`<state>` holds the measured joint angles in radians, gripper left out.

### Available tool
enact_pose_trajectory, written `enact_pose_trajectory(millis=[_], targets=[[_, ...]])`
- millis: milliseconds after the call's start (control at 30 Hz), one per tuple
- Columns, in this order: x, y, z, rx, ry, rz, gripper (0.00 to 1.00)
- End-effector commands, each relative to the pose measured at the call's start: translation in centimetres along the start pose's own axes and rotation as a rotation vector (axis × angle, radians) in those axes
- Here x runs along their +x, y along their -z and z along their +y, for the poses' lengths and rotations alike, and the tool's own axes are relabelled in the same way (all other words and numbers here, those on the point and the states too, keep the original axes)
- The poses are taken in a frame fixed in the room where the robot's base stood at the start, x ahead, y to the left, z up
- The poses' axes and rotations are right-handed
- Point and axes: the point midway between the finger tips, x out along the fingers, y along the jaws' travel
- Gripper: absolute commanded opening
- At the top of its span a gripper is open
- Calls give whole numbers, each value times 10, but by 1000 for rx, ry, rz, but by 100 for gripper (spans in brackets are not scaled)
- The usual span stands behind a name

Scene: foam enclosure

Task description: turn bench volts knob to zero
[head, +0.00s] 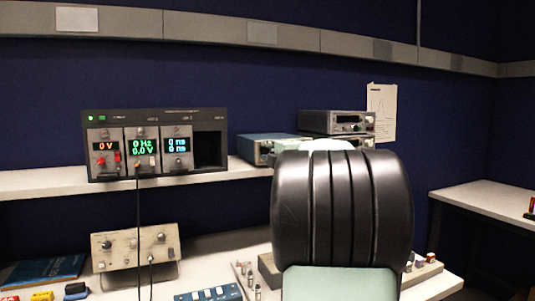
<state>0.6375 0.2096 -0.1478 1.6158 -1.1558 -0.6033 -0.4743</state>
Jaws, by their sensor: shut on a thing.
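A dark rack instrument (155,115) stands on the shelf at left, with a red display (105,146) reading 0 V, a green one (143,146) reading 0 Hz and 0.0 V, and a blue one (177,145). Small knobs sit on its modules. A beige tilted box (135,247) with several knobs stands on the bench below. I cannot tell which knob is the bench volts knob; it may be hidden. My black ribbed arm link fills the centre right and hides the bench behind it. My gripper is not visible.
A white shelf (50,183) runs along the dark blue wall. Blue-grey (268,147) and grey (336,122) instruments stand on it, partly behind my arm. A blue switch box (208,294) and a panel with posts (244,275) lie on the bench. A second table (490,205) is at right.

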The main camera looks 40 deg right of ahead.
Motion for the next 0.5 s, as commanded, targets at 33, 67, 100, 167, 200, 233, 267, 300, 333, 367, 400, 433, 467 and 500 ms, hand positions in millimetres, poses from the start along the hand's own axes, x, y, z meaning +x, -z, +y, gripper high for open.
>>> enact_pose_trajectory(millis=[33, 67, 100, 167, 200, 233, 267, 300, 333, 367, 400, 433, 467, 500], targets=[[0, 0, 0, -1, 1, -1, 0], [0, 0, 0, -1, 1, -1, 0], [0, 0, 0, -1, 1, -1, 0], [0, 0, 0, -1, 1, -1, 0], [0, 0, 0, -1, 1, -1, 19], [0, 0, 0, -1, 1, -1, 22], [0, 0, 0, 0, 1, -1, 25], [0, 0, 0, 0, 1, -1, 30], [0, 0, 0, 0, 1, -1, 33], [0, 0, 0, 0, 0, -1, 36], [0, 0, 0, 0, 0, 0, 36], [0, 0, 0, 1, 0, 0, 36], [0, 0, 0, 1, 0, 0, 36], [0, 0, 0, 1, 0, 0, 36]])
